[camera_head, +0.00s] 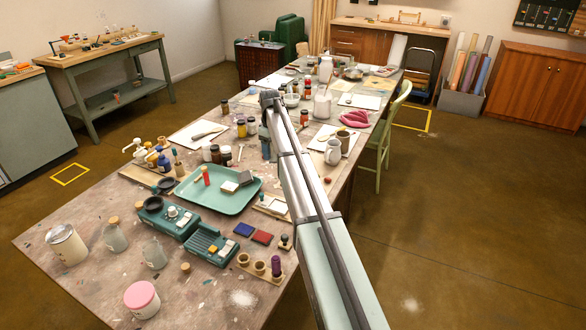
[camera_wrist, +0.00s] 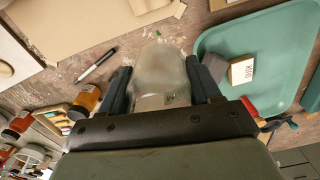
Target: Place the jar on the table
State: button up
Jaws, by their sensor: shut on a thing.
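My gripper (camera_wrist: 160,84) is shut on a pale, translucent jar (camera_wrist: 160,68) in the wrist view, with one dark finger on each side of it. The jar has a small label low on its wall. Behind the jar is the paint-specked table (camera_head: 85,275), next to the green tray (camera_wrist: 205,48). I cannot tell whether the jar touches the table. In the head view my arm reaches over the middle of the table, right of the tray, and the held jar is not clearly visible.
In the wrist view a pen (camera_wrist: 97,65) and an amber bottle (camera_wrist: 85,100) lie left of the jar. A grey block and a white block are in the tray. In the head view several jars, two teal devices (camera_head: 210,244) and a pink-lidded jar (camera_head: 142,299) crowd the near table.

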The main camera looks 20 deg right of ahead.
jog(key=shift+w+a+r+m, duration=0.1)
jog(key=shift+w+m, duration=0.4)
jog(key=shift+w, duration=0.45)
jog(key=shift+w+f+m, duration=0.2)
jog(key=shift+f+m, duration=0.65)
jog(key=shift+f, duration=0.8)
jog(key=shift+w+f+m, duration=0.2)
jog(key=shift+f+m, duration=0.7)
jog(key=shift+f, duration=0.75)
jog(key=shift+w+f+m, duration=0.2)
jog(key=shift+f+m, duration=0.65)
jog(key=shift+f, duration=0.8)
jog(key=shift+f, duration=0.1)
jog(key=o, duration=1.1)
notch_tip(320, 180, up, 12)
